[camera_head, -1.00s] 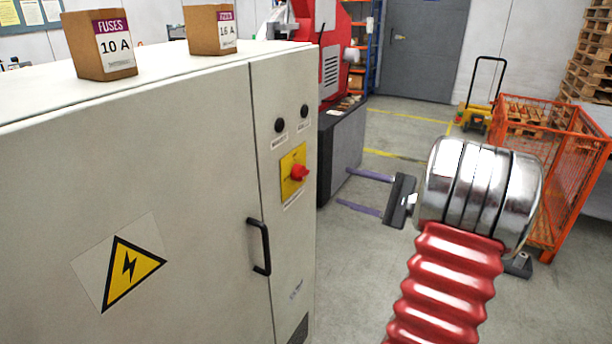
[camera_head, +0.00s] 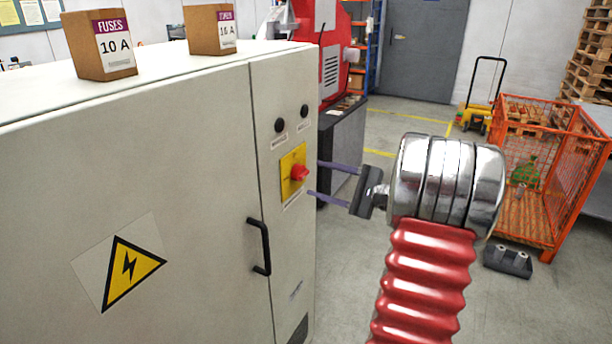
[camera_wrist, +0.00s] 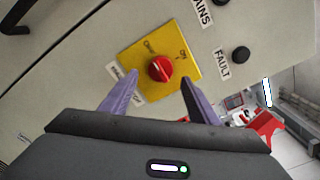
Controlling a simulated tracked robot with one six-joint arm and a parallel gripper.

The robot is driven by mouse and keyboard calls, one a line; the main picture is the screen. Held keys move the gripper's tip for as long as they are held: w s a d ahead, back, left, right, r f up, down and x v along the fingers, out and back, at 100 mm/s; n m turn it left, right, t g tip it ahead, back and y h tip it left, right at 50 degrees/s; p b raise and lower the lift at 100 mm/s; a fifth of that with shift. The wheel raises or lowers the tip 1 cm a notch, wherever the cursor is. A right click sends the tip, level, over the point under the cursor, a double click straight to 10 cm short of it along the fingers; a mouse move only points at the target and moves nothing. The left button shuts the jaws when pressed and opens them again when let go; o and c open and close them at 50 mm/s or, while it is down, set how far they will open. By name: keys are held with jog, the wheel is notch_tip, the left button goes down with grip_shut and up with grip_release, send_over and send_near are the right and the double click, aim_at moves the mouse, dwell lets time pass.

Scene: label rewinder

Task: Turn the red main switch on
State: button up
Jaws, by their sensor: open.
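The red main switch (camera_head: 300,173) is a red knob on a yellow plate (camera_head: 291,183) on the narrow front panel of the grey cabinet. In the wrist view the knob (camera_wrist: 160,69) sits near the middle of the yellow plate (camera_wrist: 186,60), which has small lettering, partly unreadable. My gripper (camera_head: 313,179) has two thin purple fingers pointing at the cabinet, with their tips close to the switch. In the wrist view my gripper (camera_wrist: 158,84) is open, one finger on each side below the knob. No contact with the knob shows, and nothing is between the fingers.
A black door handle (camera_head: 260,247) sticks out below the switch. Two dark round buttons (camera_head: 280,125) are above it. Fuse boxes (camera_head: 120,62) stand on the cabinet top. A red machine (camera_head: 333,50) is behind, and an orange mesh cage (camera_head: 545,165) stands right.

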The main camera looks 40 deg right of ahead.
aim_at(306, 175)
jog(key=shift+x, duration=2.75)
jog(key=c, duration=1)
